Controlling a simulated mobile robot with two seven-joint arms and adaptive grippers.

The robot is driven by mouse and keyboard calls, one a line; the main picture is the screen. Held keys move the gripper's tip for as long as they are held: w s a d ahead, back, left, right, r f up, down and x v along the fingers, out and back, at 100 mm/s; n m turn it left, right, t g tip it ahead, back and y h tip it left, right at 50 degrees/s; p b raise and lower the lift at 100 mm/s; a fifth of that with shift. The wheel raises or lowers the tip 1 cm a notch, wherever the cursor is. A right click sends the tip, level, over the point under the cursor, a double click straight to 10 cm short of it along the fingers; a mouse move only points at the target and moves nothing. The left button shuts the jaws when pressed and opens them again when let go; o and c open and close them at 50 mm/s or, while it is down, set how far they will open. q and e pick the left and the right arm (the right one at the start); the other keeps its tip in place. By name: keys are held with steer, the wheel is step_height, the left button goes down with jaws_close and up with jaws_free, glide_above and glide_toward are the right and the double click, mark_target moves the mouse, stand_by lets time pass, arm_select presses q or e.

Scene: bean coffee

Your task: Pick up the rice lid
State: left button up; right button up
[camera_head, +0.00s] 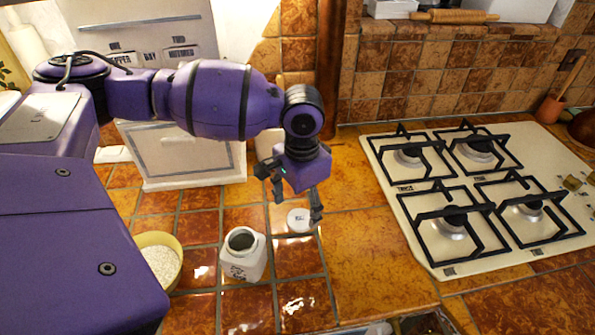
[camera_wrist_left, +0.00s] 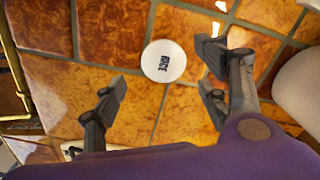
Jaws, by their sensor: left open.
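The rice lid (camera_head: 298,219) is a small white disc lying on the orange tiled counter. In the left wrist view the rice lid (camera_wrist_left: 164,61) shows black "RICE" lettering and lies between and beyond the spread fingers. My left gripper (camera_head: 296,205) points down above the lid, open and empty. Its fingers also show in the left wrist view (camera_wrist_left: 160,90). No finger visibly touches the lid. An open white jar (camera_head: 243,255) stands upright just left of the lid, with dark writing on its front. My right gripper is not in view.
A yellowish bowl of white grains (camera_head: 161,262) stands left of the jar, partly hidden by my body. A cream gas stove (camera_head: 425,262) with black grates is at the right. A white drawer box (camera_head: 180,160) stands behind my arm. Tiles in front of the lid are clear.

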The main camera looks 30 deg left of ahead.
mark_target(301, 219)
arm_select(q)
step_height(301, 219, down, 5)
steer(key=shift+w+r, duration=0.1)
steer(key=shift+w, duration=0.05)
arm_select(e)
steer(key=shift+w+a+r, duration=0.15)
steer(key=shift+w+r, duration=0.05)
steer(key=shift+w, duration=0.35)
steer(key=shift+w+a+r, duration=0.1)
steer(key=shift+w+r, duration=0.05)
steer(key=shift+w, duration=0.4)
arm_select(q)
steer(key=c, duration=1.2)
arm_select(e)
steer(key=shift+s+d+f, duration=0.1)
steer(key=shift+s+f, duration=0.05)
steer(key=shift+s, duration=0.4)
arm_select(q)
steer(key=shift+r, duration=0.1)
